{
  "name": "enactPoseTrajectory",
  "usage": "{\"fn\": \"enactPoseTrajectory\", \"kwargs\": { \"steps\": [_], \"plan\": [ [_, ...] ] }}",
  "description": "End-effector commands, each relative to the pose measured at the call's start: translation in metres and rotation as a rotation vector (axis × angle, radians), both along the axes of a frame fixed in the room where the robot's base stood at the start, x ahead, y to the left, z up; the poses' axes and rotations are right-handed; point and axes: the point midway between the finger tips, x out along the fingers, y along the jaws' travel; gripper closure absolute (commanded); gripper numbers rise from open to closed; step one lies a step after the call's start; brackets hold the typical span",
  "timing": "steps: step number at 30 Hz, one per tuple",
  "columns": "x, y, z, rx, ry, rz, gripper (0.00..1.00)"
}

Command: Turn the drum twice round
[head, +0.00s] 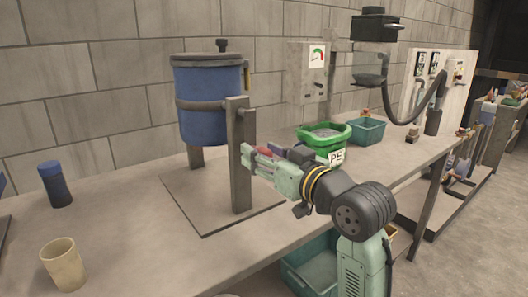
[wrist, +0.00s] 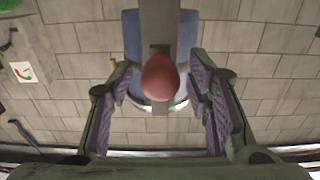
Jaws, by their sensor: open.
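The blue drum (head: 210,100) hangs upright in a grey frame with a band round it and a dark knob on its lid. It also shows in the wrist view (wrist: 185,38) behind the frame's post. A red knob (wrist: 160,77) shows between my fingers in the wrist view, and a bit of red (head: 267,154) shows at my fingers in the head view. My gripper (head: 252,160) is open beside the frame's near post (head: 240,165). Its purple-padded fingers (wrist: 160,88) stand either side of the knob, with a gap at both sides. The crank behind the knob is mostly hidden.
A green tub (head: 325,139) marked PE and a teal bin (head: 366,130) stand to the right of my gripper. A dark blue jar (head: 55,184) and a beige cup (head: 63,264) stand at the bench's left. The bench between them and the frame is clear.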

Motion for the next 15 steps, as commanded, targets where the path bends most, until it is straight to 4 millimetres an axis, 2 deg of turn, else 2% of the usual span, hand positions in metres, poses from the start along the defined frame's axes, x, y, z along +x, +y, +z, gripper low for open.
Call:
{"fn": "enactPoseTrajectory", "kwargs": {
  "steps": [6, 15],
  "plan": [
    [0.0003, 0.0002, -0.0003, 0.000, 0.000, 0.000, 0.55],
    [0.0001, 0.0002, -0.0003, 0.000, 0.000, 0.000, 0.75]
  ]
}}
